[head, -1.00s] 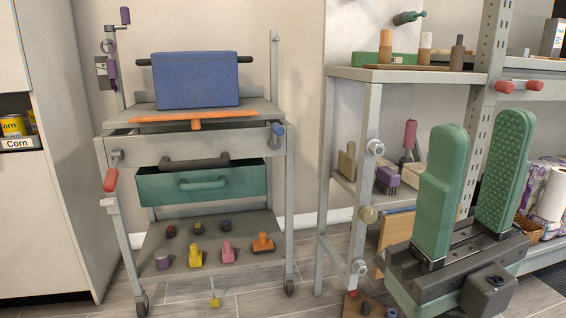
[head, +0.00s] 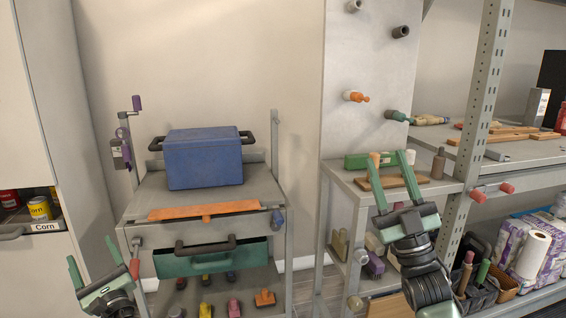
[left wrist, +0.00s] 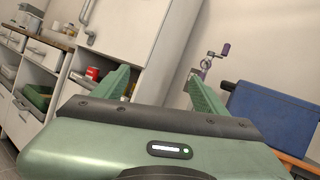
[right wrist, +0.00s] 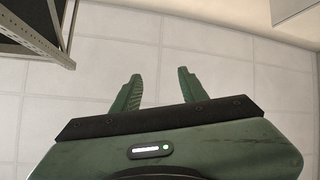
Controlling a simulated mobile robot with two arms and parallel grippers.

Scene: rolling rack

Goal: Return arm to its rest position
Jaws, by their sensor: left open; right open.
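My left gripper (head: 92,262) is at the lower left of the head view, left of the grey rolling rack (head: 160,200). It is open and empty; its two green fingers (left wrist: 160,88) are apart in the left wrist view. My right gripper (head: 392,172) is open and points up in the head view, in front of the shelf at the right. Nothing is between its fingers. In the right wrist view its fingers (right wrist: 158,92) stand apart against a pale tiled surface.
Metal shelving (head: 470,150) with bottles and boxes stands at right. A white cabinet (head: 20,130) with cans stands at left.

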